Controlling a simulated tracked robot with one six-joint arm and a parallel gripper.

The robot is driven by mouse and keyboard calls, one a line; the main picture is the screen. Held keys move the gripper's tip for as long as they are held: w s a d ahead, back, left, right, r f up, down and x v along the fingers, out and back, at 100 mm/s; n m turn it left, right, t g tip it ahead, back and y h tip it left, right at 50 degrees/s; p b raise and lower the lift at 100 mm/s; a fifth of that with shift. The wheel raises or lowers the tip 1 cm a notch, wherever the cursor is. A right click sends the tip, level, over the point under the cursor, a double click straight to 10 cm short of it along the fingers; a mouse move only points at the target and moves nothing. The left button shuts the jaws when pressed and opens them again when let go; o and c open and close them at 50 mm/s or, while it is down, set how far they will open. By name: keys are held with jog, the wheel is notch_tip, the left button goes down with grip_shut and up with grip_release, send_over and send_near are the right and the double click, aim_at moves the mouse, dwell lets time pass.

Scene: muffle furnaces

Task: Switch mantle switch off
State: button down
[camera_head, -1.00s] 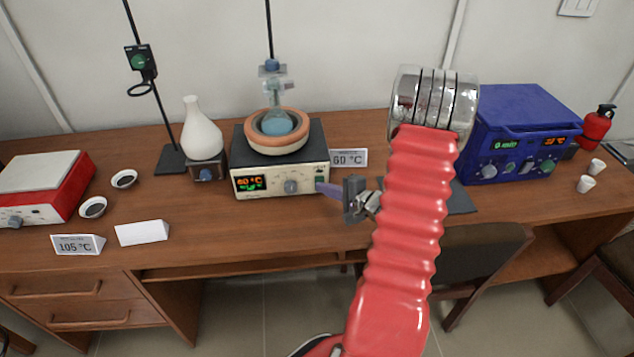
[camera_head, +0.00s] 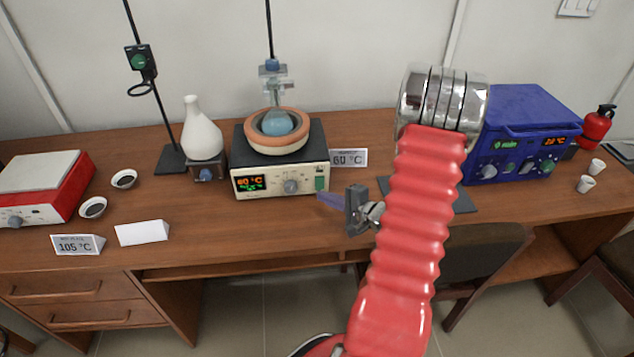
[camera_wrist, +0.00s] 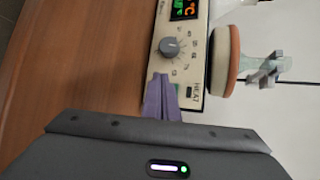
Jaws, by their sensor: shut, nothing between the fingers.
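The heating mantle (camera_head: 281,181) is a cream box with a dark top on the table's middle. It has a lit display, a grey knob (camera_head: 291,186) and a green switch (camera_head: 320,183) at the right of its front. In the wrist view the mantle's panel (camera_wrist: 182,72) is turned sideways, with the knob (camera_wrist: 170,47) in sight and the switch partly hidden by my fingers. My gripper (camera_head: 322,199) is shut and empty. Its purple fingers sit just below and in front of the switch, with a small gap in the head view. They also show in the wrist view (camera_wrist: 162,98).
A round-bottom flask (camera_head: 277,122) sits in the mantle's bowl on a stand. A 60 °C card (camera_head: 348,158) stands right of the mantle. A blue furnace (camera_head: 520,132) stands further right, a white flask (camera_head: 203,138) left. The table front below the mantle is clear.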

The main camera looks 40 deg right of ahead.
jog(key=shift+s+a+f, duration=0.15)
jog(key=shift+s+a, duration=0.55)
jog(key=shift+s, duration=0.3)
